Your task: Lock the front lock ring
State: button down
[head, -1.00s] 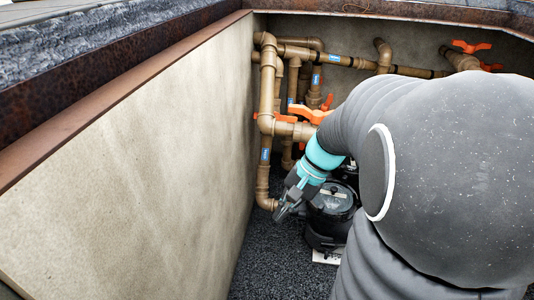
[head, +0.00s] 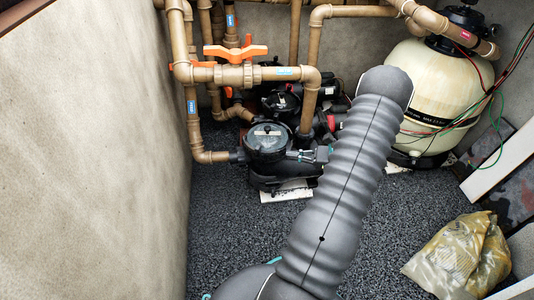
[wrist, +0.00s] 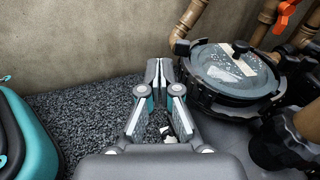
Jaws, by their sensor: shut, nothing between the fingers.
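The front pump has a round clear lid (head: 267,138) with a black lock ring around it, which also shows in the wrist view (wrist: 228,104).
Brown pipes with an orange valve handle (head: 235,51) rise behind the front pump. A second pump (head: 282,100) stands behind it. A cream filter tank (head: 436,95) is at right, and a plastic bag (head: 462,258) lies on the gravel. The gravel (head: 225,225) before the pump is clear.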

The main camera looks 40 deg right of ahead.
jog(key=s+d+f+m+t+h, duration=0.2)
jog(key=d+f+m, duration=0.1)
jog(key=d+f, duration=0.1)
jog(key=b, duration=0.1)
send_near(260, 150)
jog(key=x, duration=0.7)
jog(key=shift+w, duration=0.1)
jog(key=shift+x, duration=1.05)
jog(key=shift+a+r, duration=0.1)
jog(key=shift+a, duration=0.1)
jog(key=shift+d, duration=0.1)
